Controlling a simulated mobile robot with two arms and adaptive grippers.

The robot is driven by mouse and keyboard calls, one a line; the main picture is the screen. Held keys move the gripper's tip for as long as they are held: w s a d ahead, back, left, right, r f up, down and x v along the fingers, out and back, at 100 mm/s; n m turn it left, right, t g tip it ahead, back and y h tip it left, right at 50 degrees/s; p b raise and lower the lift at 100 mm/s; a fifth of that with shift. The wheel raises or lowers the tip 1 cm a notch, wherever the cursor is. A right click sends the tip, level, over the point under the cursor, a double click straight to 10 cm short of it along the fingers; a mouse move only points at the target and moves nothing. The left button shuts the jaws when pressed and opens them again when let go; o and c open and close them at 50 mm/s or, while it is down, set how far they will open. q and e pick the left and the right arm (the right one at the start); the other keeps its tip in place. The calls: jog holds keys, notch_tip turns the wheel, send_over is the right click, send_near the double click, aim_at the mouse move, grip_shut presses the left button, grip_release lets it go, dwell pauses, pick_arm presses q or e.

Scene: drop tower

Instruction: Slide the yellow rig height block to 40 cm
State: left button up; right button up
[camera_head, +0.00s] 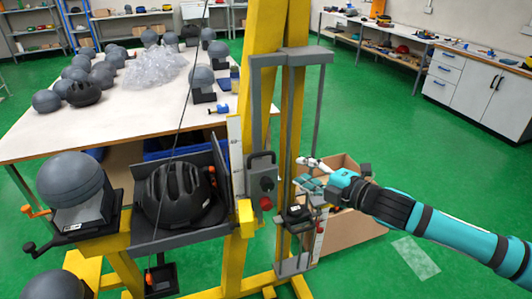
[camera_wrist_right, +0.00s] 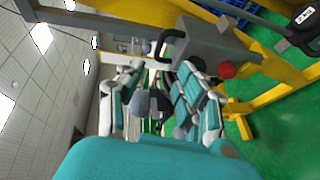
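The yellow height block (camera_head: 245,218) sits low on the yellow rig post, just below the white scale strip (camera_head: 236,160). The scale's figures are too small to read. My right gripper (camera_head: 308,170) is to the right of the block and higher in the picture, in front of the grey guide frame, apart from the block. In the right wrist view its two fingers (camera_wrist_right: 158,108) stand apart, with a grey rounded shape seen between them that I cannot identify. My left gripper is not in view.
A grey control box (camera_head: 262,182) with a red knob is beside the post. A black helmet (camera_head: 175,195) lies in the grey tray at left. A cardboard box (camera_head: 350,235) stands behind my right gripper.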

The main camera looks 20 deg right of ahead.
aim_at(265, 155)
jog(key=p+x, duration=0.3)
jog(key=x, duration=1.1)
jog(key=shift+w+a, duration=0.15)
jog(key=shift+w, duration=0.15)
grip_shut()
